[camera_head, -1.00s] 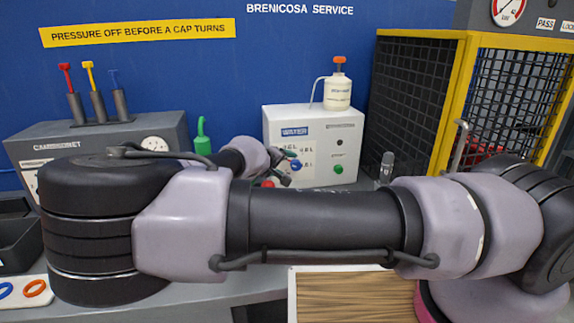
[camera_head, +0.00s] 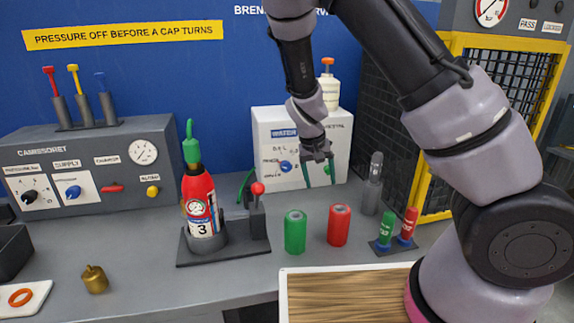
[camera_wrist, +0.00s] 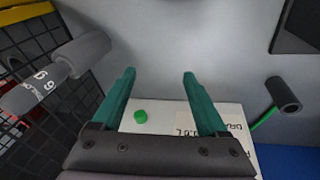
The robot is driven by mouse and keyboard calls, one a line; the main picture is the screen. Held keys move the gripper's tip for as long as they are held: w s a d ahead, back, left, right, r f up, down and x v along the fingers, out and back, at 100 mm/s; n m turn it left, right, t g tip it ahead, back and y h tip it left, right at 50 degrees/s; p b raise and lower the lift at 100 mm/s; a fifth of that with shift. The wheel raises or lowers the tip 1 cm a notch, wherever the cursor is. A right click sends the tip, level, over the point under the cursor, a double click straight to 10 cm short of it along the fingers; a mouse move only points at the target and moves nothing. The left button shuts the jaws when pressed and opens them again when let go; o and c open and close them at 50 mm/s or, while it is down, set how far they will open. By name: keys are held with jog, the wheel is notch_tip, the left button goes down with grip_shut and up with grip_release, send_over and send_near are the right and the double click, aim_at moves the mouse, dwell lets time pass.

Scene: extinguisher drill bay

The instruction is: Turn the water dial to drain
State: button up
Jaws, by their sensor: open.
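The water dial is a blue knob (camera_head: 286,166) on the front of a white box (camera_head: 262,150) labelled WATER, at the back of the bench. Small lettering surrounds the knob, but its pointer setting is too small to read. My gripper (camera_head: 319,172) is open, fingers down, in front of the box and just right of the blue knob, apart from it. In the wrist view my gripper (camera_wrist: 159,73) has two teal fingers spread with nothing between them.
A red extinguisher (camera_head: 199,200) stands in a dark stand left of my gripper. Green (camera_head: 295,232) and red (camera_head: 339,225) cylinders stand in front. A grey cylinder (camera_head: 374,185) and mesh cage (camera_head: 385,130) are to the right. A grey control cabinet (camera_head: 100,150) is at left.

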jog(key=s+d+r+m+t+y, duration=0.1)
jog(key=s+d+r+y, duration=0.2)
jog(key=r, duration=0.7)
jog(key=s+d+r+m+t+y, duration=0.15)
jog(key=s+d+r, duration=0.25)
jog(key=r, duration=0.5)
jog(key=s+d+r+t+y, duration=0.1)
jog(key=s+d+r+t, duration=0.2)
jog(key=r, duration=0.7)
jog(key=n+t, duration=0.1)
jog(key=n, duration=0.3)
send_over(288, 163)
jog(key=s+d, duration=0.3)
jog(key=s, duration=0.4)
notch_tip(288, 163, down, 23)
jog(key=x, duration=1)
jog(key=shift+w+a+f, duration=0.1)
jog(key=shift+w+a, duration=0.25)
jog(key=shift+a, duration=0.1)
grip_shut()
